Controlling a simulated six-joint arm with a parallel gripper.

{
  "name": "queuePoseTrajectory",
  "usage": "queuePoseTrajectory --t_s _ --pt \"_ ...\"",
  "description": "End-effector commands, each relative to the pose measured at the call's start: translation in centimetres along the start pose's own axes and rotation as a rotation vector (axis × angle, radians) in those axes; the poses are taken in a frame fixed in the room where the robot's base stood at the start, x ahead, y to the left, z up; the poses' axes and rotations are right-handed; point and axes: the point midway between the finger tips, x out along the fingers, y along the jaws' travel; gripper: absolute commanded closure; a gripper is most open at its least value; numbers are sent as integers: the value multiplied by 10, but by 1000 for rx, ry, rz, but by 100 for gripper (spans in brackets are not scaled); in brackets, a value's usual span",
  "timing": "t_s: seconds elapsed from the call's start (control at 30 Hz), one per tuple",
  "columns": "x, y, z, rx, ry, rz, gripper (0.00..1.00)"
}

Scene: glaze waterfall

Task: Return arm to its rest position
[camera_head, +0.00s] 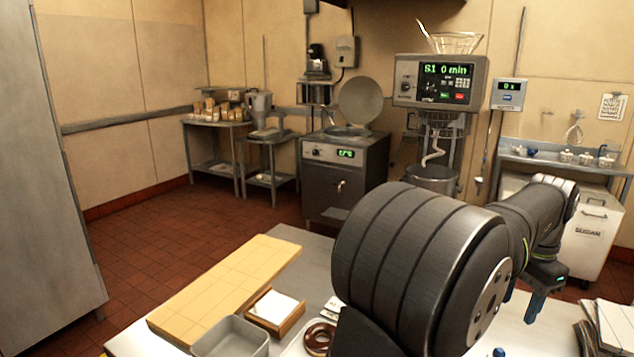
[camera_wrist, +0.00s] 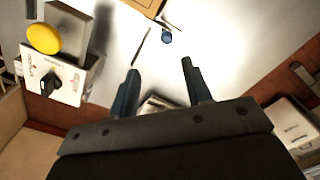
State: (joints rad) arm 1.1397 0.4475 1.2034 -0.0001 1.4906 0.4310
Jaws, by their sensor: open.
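My gripper (camera_wrist: 160,72) is open in the wrist view, with its two blue-grey fingers apart and nothing between the tips. A chocolate-glazed doughnut (camera_head: 318,338) lies on a pale tray at the front, partly hidden by my arm.
A wooden board (camera_head: 225,285), a small wooden box with white paper (camera_head: 275,309) and a grey tub (camera_head: 230,340) are left of my arm. Papers (camera_head: 612,325) lie at right.

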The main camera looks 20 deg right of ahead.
Motion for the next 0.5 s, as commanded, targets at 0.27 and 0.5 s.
queuePoseTrajectory --t_s 0.27,0.5 --pt "-36 1 2 71 -1 1 55" --pt "-31 5 5 266 0 0 55"
